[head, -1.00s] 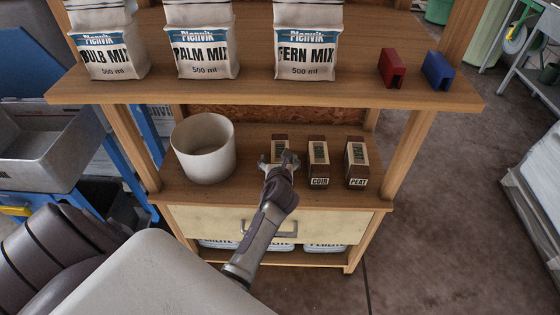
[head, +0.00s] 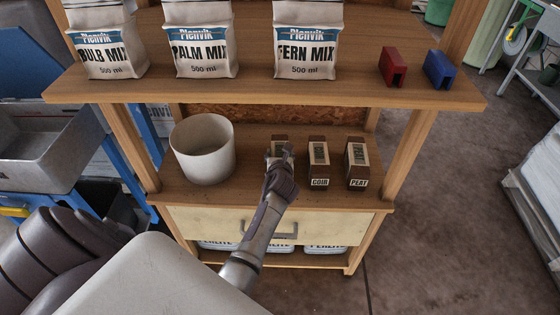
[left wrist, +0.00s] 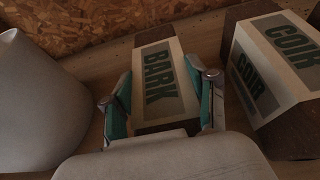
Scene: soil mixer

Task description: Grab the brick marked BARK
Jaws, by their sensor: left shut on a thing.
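The BARK brick (left wrist: 158,84) is a dark brown block with a pale label and green lettering. In the left wrist view it lies between the two fingers of my left gripper (left wrist: 160,105), which is shut on it. In the head view my left gripper (head: 279,153) covers most of the BARK brick (head: 280,140), and only its far end shows. The brick stands on the lower shelf, leftmost in a row of bricks. My right gripper is not in view.
The COIR brick (head: 319,165) is close on the right, with the PEAT brick (head: 356,165) beyond it. A white pot (head: 203,150) stands on the left. The upper shelf (head: 260,92) overhangs behind, holding bags and red and blue pieces. A drawer (head: 220,224) is below.

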